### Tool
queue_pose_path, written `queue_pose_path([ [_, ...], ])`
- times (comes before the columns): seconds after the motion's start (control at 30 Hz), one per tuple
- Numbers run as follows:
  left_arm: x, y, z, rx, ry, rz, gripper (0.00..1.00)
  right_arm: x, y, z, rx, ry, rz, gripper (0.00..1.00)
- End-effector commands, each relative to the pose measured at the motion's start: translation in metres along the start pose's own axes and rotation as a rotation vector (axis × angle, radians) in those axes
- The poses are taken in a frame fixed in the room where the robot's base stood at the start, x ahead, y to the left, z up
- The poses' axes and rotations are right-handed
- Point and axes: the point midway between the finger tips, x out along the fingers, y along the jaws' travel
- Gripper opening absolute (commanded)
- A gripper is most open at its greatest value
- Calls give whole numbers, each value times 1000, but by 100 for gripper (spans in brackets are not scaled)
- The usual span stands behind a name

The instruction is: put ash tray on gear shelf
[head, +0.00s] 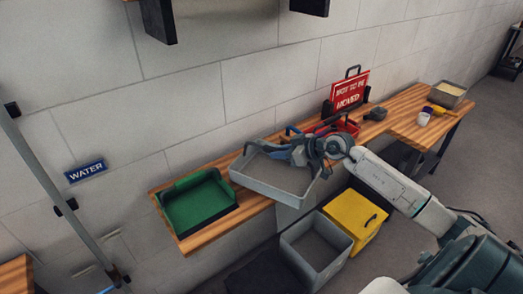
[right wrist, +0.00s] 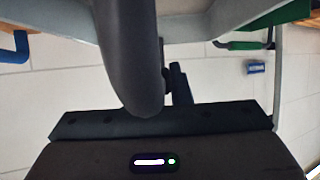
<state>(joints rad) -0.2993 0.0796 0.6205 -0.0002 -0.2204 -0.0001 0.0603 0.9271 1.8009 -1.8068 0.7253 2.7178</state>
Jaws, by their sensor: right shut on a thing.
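The grey tray (head: 262,187), which I take to be the ash tray, is held tilted over the front part of a long wooden shelf (head: 172,234). I cannot tell whether it touches the shelf. My right gripper (head: 282,152) reaches in from the right and is shut on the tray near its back rim. In the right wrist view a large dark curved part and pale grey tray edges (right wrist: 185,20) fill the top. The jaws' contact is partly hidden. My left gripper is not in view. I cannot tell for sure which surface is the gear shelf.
A green tray (head: 198,205) sits at the shelf's left end. A red sign (head: 350,91) and red tray (head: 343,128) stand right of the grey tray. Below are an open grey bin (head: 315,250) and a yellow box (head: 355,215). A WATER sign (head: 86,171) is on the wall.

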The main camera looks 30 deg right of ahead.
Motion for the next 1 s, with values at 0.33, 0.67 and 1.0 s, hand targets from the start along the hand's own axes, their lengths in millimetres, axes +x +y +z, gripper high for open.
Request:
queue_pose_path([
  [0.33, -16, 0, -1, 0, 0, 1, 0, 52, 18, -26, 5, 7, -3, 0],
  [0.67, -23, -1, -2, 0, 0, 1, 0, 79, 28, -29, 2, 1, -2, 0],
  [1.0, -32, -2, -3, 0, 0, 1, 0, 93, 28, -1, -1, 1, -1, 0],
])
